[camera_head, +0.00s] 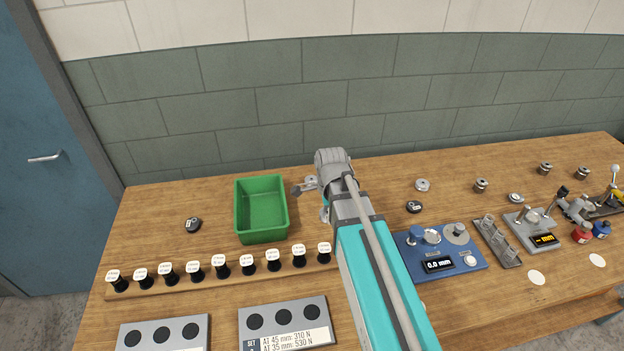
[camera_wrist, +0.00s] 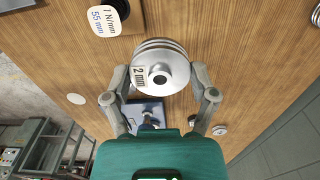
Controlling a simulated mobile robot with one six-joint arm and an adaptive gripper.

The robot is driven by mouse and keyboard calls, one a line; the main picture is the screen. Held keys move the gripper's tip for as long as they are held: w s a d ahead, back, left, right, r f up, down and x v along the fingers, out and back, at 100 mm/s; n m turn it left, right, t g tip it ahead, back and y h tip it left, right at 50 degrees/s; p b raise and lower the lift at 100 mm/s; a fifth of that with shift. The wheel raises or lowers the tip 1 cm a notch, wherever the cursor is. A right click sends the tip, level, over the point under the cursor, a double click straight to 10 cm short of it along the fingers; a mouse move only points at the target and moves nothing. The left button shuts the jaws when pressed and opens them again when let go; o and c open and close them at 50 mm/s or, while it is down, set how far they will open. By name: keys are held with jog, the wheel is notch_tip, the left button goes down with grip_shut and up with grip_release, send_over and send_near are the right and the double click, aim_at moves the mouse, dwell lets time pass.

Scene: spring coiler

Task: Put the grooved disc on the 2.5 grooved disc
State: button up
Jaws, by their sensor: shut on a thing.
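My gripper (camera_wrist: 161,80) is shut on a silvery grooved disc (camera_wrist: 160,52) with a round central hole and a "2 mm" label. The fingers hold it by its two sides. In the head view my gripper (camera_head: 308,187) is just right of the green bin, partly hidden by my arm, and the held disc (camera_head: 311,180) shows only slightly. Several small discs stand or lie on the bench, such as a black-topped one (camera_head: 194,225) at left, another black-topped one (camera_head: 414,207) and a metal one (camera_head: 423,185) right of my arm. I cannot read which is the 2.5 disc.
A green bin (camera_head: 236,215) stands left of my gripper. A row of labelled black springs or holders (camera_head: 196,270) lines the front left. Right of my arm stand a blue gauge unit (camera_head: 438,265), a grey rack (camera_head: 497,242) and a grey display unit (camera_head: 530,225).

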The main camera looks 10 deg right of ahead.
jog(key=w+d+r+p, duration=0.1)
jog(key=w+r+p, duration=0.1)
jog(key=w, duration=1.2)
jog(key=shift+w+d+r+p, duration=0.35)
jog(key=shift+r, duration=0.05)
jog(key=b, duration=0.8)
send_over(312, 180)
jog(key=s, duration=0.1)
notch_tip(312, 180, down, 8)
jog(key=shift+d+f, duration=0.1)
jog(key=shift+w+f+b, duration=0.45)
jog(key=shift+w+b, duration=0.05)
jog(key=shift+b, duration=0.05)
